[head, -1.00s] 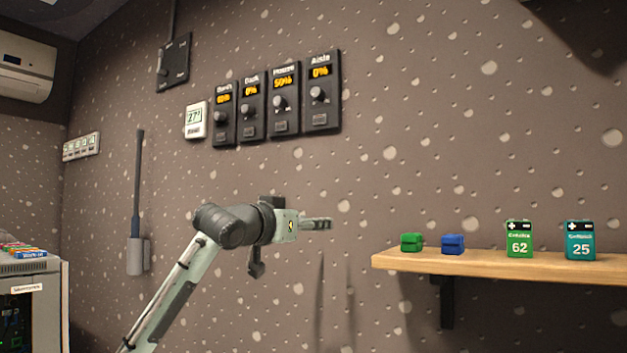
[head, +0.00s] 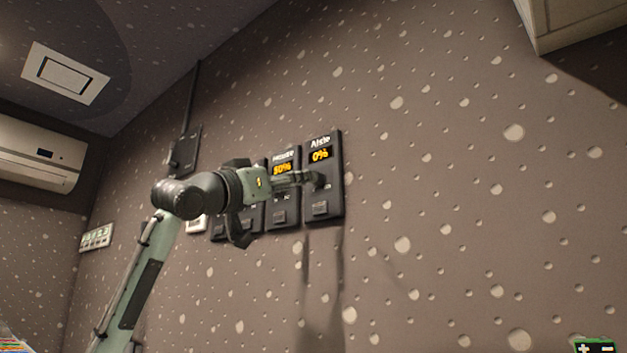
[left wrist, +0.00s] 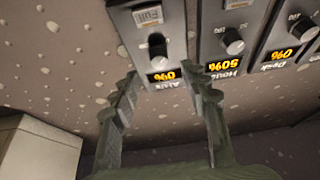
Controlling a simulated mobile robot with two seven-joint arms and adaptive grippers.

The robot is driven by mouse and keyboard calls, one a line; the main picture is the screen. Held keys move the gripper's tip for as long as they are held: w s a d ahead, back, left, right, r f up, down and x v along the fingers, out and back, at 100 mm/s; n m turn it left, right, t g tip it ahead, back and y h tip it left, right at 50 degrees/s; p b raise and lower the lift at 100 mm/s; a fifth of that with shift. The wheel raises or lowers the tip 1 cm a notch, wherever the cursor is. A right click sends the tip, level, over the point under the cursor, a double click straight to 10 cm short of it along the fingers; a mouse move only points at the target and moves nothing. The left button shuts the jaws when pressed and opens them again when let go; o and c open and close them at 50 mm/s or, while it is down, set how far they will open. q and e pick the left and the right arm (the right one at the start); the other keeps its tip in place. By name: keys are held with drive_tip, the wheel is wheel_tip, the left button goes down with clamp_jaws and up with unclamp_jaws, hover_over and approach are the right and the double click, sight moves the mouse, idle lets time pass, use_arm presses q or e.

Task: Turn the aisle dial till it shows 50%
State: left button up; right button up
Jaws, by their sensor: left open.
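The aisle panel (head: 335,170) is a dark wall box whose display reads 0%. Its dial is partly behind my left gripper (head: 310,179) in the head view. In the left wrist view, which is upside down, the aisle dial (left wrist: 157,46) is a dark round knob with a light mark, beyond the 0% display. My left gripper (left wrist: 163,73) is open and empty there, its fingertips apart on either side of the display's near edge. The fingers look close to the panel but short of the dial; contact cannot be told. My right gripper is not in view.
The house panel (head: 283,158), reading 50%, is directly beside the aisle panel. Other dial panels further left are mostly behind my arm. A dark switch box (head: 184,150) hangs beyond them. The wall right of the aisle panel is bare.

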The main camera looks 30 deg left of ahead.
use_arm(q)
drive_tip(key=shift+p+x, duration=0.55)
drive_tip(key=shift+x, duration=2.15)
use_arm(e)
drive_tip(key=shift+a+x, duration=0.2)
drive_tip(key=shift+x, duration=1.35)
use_arm(q)
drive_tip(key=shift+w+f, duration=0.1)
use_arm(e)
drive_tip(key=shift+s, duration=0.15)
use_arm(q)
clamp_jaws()
